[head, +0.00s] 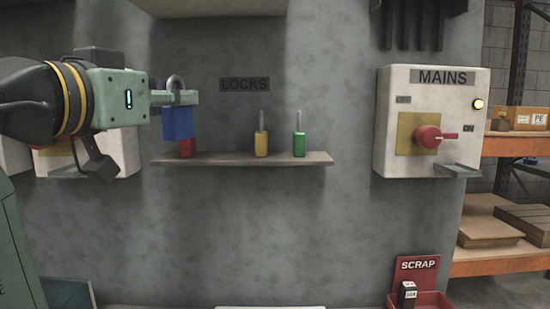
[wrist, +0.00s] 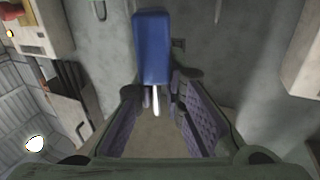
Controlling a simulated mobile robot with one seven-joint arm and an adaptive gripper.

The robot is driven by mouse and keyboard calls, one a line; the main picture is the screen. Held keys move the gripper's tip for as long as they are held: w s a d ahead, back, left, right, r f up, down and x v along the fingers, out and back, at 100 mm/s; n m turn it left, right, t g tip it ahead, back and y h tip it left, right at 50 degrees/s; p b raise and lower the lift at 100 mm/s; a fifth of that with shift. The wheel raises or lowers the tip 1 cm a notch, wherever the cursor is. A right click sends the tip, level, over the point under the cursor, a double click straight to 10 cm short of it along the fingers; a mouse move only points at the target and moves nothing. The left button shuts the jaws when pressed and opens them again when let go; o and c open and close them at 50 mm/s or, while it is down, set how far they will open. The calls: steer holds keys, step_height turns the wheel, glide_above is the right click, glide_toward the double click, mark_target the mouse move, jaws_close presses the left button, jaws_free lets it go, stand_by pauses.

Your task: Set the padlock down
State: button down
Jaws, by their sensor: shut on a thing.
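A blue padlock (head: 178,123) hangs upright below the fingers of my gripper (head: 186,98), its shackle up at the fingers. It is in the air in front of the left end of the shelf marked LOCKS (head: 245,159). In the wrist view the blue padlock (wrist: 152,48) shows at the fingertips, with its shackle between the fingers of my gripper (wrist: 156,92). My gripper is shut on it. A red padlock (head: 187,149) stands on the shelf behind, partly hidden by the blue one. A yellow padlock (head: 261,144) and a green padlock (head: 299,144) stand further right.
The shelf is bare between the red and yellow padlocks. A MAINS box (head: 430,90) with a red rotary switch (head: 428,136) is on the wall at right. A red SCRAP bin (head: 432,300) sits below. Shelving (head: 500,262) with boxes is at far right.

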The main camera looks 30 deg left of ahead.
steer(key=shift+w+d, duration=0.1)
steer(key=shift+w, duration=0.2)
steer(key=w+p, duration=0.1)
steer(key=w, duration=0.3)
steer(key=w+a+f+p, duration=0.1)
steer(key=w, duration=0.4)
steer(key=w+p, duration=0.2)
steer(key=w, duration=0.3)
steer(key=shift+w+a+f, duration=0.15)
steer(key=shift+a, duration=0.2)
steer(key=f, duration=0.1)
steer(key=w+f+p, duration=0.1)
steer(key=shift+w+a+f, duration=0.1)
steer(key=shift+a+f, duration=0.05)
steer(key=shift+f, duration=0.7)
steer(key=shift+f, duration=0.2)
steer(key=c, duration=1.9)
jaws_free()
steer(key=shift+c, duration=0.2)
